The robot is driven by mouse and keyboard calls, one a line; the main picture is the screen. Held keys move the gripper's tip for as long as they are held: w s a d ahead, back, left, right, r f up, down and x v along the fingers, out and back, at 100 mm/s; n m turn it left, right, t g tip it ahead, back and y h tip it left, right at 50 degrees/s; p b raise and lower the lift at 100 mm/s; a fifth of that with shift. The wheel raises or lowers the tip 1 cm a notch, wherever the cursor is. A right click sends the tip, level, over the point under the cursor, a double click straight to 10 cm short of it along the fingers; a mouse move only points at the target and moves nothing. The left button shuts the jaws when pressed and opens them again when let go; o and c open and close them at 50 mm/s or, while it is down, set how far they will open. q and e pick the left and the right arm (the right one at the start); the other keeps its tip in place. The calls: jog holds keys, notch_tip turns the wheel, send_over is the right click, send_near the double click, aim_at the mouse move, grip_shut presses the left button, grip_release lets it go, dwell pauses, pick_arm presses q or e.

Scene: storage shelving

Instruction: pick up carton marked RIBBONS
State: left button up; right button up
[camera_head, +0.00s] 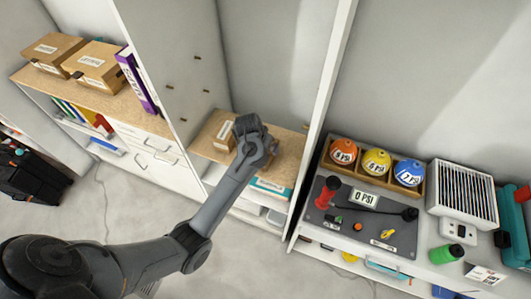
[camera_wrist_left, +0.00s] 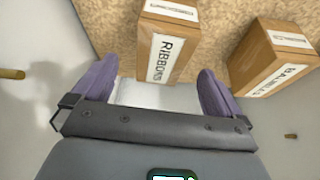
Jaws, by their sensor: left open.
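The brown carton marked RIBBONS (camera_wrist_left: 168,42) stands on a cork-coloured shelf board (camera_wrist_left: 220,18) in the left wrist view, its white label facing my gripper. My left gripper (camera_wrist_left: 157,68) is open, with one purple finger on each side of the carton's near end; I cannot tell whether they touch it. In the head view my left gripper (camera_head: 255,145) is over the shelf in the middle bay. One carton (camera_head: 218,130) shows there beside it; its marking cannot be read. My right gripper is not in view.
A second labelled carton (camera_wrist_left: 275,58) stands to the right of RIBBONS. White uprights (camera_head: 322,110) bound the bay. Cartons (camera_head: 95,65) and a purple binder (camera_head: 135,78) stand on the left cabinet. Coloured balls (camera_head: 376,161) and a vented box (camera_head: 462,190) are at right.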

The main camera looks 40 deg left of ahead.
pick_arm(q)
jog(key=shift+x, duration=3.5)
jog(key=shift+a+f, duration=0.1)
jog(key=shift+f, duration=0.05)
jog(key=shift+f, duration=0.25)
jog(key=c, duration=1.1)
jog(key=shift+r, duration=0.1)
